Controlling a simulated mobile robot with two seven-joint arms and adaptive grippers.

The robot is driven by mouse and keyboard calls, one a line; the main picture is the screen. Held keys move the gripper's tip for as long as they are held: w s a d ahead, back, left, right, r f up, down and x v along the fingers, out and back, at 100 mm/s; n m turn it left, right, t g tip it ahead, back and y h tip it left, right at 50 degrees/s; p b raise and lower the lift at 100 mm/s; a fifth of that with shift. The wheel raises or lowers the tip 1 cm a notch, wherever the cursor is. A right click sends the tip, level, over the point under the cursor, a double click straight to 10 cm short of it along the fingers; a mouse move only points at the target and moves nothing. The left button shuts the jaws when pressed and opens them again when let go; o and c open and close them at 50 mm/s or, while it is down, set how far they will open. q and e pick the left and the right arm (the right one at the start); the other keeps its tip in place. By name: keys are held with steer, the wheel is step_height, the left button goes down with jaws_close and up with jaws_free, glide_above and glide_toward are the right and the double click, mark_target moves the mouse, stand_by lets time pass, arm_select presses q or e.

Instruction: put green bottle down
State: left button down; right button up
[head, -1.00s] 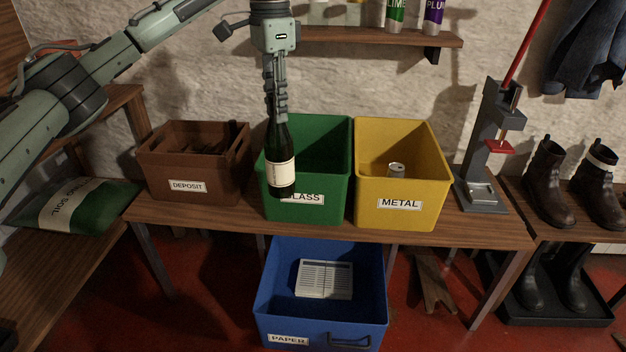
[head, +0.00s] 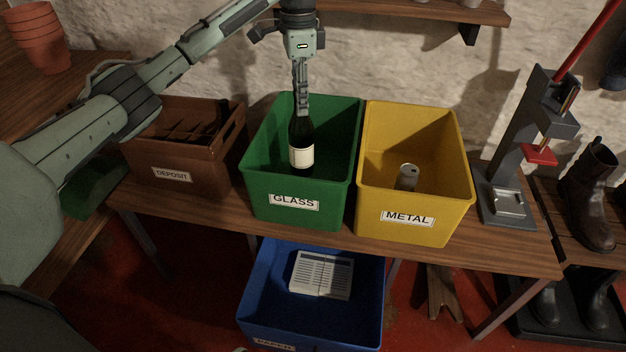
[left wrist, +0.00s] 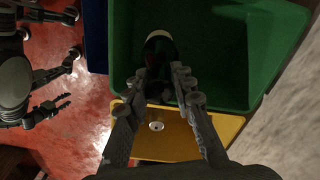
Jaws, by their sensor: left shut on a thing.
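The green bottle (head: 301,150) is dark with a cream label and hangs upright, neck up. In the head view it appears within the opening of the green GLASS bin (head: 264,196). My left gripper (head: 301,108) is shut on its neck from above. In the left wrist view the bottle (left wrist: 158,48) shows between the fingers (left wrist: 160,82), with the green bin (left wrist: 225,90) around and below it. I cannot tell whether the bottle's base touches the bin floor. My right gripper is not clearly in the head view; a dark gripper shows at the left of the wrist view (left wrist: 55,95), apart from the bottle.
A yellow METAL bin (head: 415,225) holding a can (head: 407,176) stands right of the green bin. A brown DEPOSIT crate (head: 180,158) stands left. A blue PAPER bin (head: 258,305) is below the table. A grey press with a red handle (head: 520,150) stands at the right.

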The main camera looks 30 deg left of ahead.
mark_target(303, 139)
arm_select(q)
steer(key=shift+w+f, duration=0.15)
steer(key=shift+f, duration=2.65)
steer(key=shift+w+f, duration=0.15)
steer(key=shift+f, duration=2.7)
steer(key=c, duration=1.3)
jaws_free()
step_height(303, 139, up, 12)
steer(key=shift+r, duration=0.1)
